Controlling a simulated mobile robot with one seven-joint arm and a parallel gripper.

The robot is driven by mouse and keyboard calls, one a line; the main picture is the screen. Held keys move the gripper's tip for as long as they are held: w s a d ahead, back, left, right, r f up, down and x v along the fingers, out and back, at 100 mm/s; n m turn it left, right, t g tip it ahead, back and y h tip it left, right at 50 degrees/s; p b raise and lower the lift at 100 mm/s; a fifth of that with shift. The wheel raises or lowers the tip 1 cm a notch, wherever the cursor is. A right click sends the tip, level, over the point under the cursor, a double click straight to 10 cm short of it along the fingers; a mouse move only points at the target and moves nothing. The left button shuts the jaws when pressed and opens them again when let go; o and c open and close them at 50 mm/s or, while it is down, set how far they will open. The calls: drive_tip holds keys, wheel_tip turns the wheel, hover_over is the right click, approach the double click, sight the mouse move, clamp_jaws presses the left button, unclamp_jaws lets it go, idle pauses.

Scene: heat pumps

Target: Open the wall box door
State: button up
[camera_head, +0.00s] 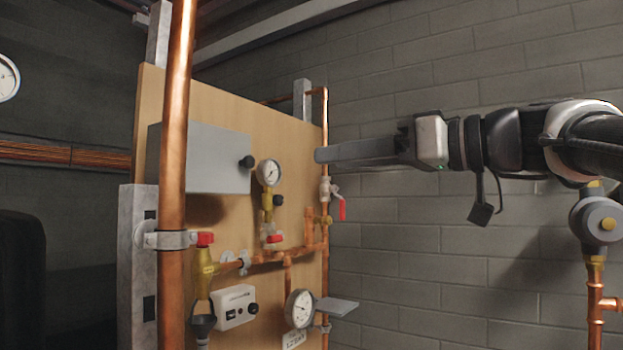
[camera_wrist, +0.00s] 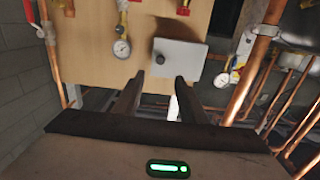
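The wall box (camera_head: 215,158) is a grey metal box on a wooden board, partly hidden behind a copper pipe in the head view. Its front door looks closed, with a black round knob (camera_head: 246,162) near the right edge. The wrist view is rolled over; there the box (camera_wrist: 184,58) lies beyond the fingertips and its knob (camera_wrist: 159,59) is on the left. My gripper (camera_head: 322,156) is to the right of the box, apart from it, fingers pointing left. In the wrist view, the fingers (camera_wrist: 160,79) are spread with nothing between them.
A pressure gauge (camera_head: 269,172) with a red valve stands just right of the box. A vertical copper pipe (camera_head: 175,200) runs in front of its left part. A red-handled valve (camera_head: 340,205) sits below my fingertips. A lower gauge (camera_head: 299,309) and white control box (camera_head: 234,306) are below.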

sight(251, 163)
drive_tip(key=p+x, duration=0.1)
drive_tip(key=x, duration=0.4)
drive_tip(key=p+x, duration=0.1)
drive_tip(key=x, duration=0.5)
drive_tip(key=r+p+x, duration=0.1)
drive_tip(key=x, duration=0.5)
drive_tip(key=shift+a, duration=0.2)
clamp_jaws()
